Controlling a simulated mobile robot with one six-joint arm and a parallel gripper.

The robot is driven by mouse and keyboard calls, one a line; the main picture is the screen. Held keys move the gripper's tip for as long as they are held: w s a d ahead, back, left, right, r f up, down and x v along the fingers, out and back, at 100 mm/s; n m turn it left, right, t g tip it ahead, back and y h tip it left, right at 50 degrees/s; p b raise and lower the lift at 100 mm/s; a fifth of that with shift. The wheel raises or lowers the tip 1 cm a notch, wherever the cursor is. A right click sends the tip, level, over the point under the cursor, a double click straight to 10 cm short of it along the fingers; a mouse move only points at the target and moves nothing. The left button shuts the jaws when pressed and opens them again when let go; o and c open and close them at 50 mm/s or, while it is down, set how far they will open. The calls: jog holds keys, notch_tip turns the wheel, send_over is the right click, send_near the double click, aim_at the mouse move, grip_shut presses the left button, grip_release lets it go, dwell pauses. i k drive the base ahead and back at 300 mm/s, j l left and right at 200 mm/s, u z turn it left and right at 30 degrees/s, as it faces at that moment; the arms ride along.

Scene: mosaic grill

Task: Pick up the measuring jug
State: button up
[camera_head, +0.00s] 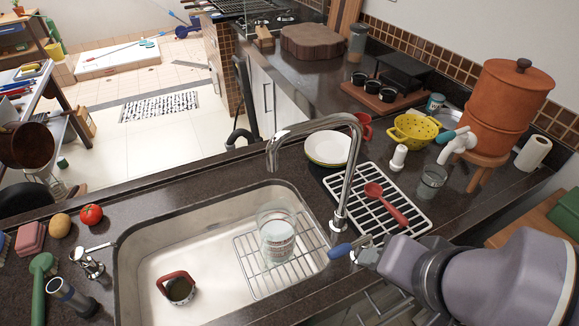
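The measuring jug (277,236) is a clear, round vessel with reddish markings on its side. It stands upright on the wire rack (302,262) in the right part of the steel sink (205,304). The curved tap spout passes above and behind it. My grey arm (510,285) reaches in from the lower right, and its visible end is right of the sink, apart from the jug. I cannot make out my gripper's fingers in this view.
A yellow colander (414,131) and terracotta filter (505,95) stand behind.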

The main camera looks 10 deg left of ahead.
aim_at(276, 220)
jog(key=u, duration=1.55)
jog(key=k+l+z, duration=0.1)
jog(key=z, duration=0.3)
jog(key=k+j, duration=0.2)
